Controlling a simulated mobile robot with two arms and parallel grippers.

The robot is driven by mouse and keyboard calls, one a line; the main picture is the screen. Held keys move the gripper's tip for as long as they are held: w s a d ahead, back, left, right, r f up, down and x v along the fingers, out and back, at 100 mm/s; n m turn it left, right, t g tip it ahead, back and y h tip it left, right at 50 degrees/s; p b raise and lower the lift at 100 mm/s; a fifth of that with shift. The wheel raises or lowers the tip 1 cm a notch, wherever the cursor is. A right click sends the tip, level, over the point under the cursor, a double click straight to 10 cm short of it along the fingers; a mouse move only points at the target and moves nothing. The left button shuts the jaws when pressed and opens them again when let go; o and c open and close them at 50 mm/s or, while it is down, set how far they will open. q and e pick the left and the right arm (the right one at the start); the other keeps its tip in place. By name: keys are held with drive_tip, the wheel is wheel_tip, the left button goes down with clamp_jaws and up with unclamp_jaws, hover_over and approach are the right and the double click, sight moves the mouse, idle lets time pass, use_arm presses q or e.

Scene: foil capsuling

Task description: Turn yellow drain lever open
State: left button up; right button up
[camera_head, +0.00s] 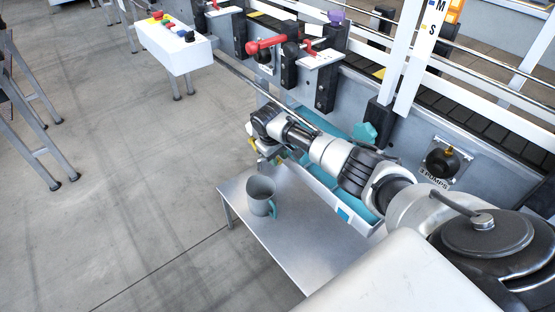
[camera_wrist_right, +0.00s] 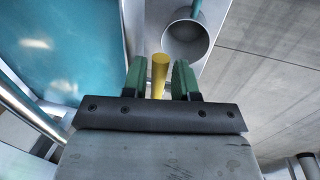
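The yellow drain lever (camera_wrist_right: 159,76) stands between the two green fingers of my right gripper (camera_wrist_right: 160,80) in the right wrist view. A narrow gap shows on each side of the lever, so the fingers are apart and not visibly pressed on it. Its lower part is hidden behind the gripper body. My left gripper is not in view.
A grey mug (camera_head: 261,194) with a teal handle stands on a metal table (camera_head: 290,240) just below my right gripper. The trough (camera_head: 335,192) runs along the machine wall under my right arm. A white control box (camera_head: 174,45) stands further back. Open floor lies left.

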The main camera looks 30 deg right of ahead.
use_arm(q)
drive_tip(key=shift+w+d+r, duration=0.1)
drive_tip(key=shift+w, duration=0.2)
use_arm(e)
drive_tip(key=shift+f, duration=0.35)
clamp_jaws()
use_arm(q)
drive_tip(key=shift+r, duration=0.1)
